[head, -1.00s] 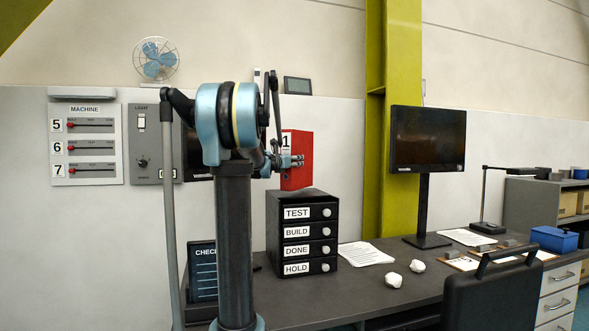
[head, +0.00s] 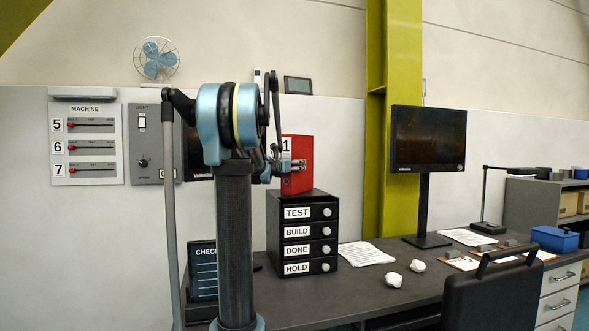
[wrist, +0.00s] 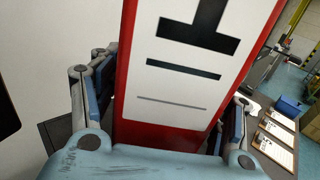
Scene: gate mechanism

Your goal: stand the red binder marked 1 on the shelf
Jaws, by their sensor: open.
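The red binder (head: 300,181) with a white label marked 1 stands upright on top of the black drawer unit (head: 301,240), its base appearing to rest on the unit's top. No separate shelf is clear beside the unit.
A monitor (head: 427,139) stands to the right on the desk (head: 350,293). Papers and two white crumpled pieces lie right of the drawer unit. A black chair (head: 491,294) is in front. A small framed screen (head: 298,86) and a fan (head: 157,59) sit on the ledge behind.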

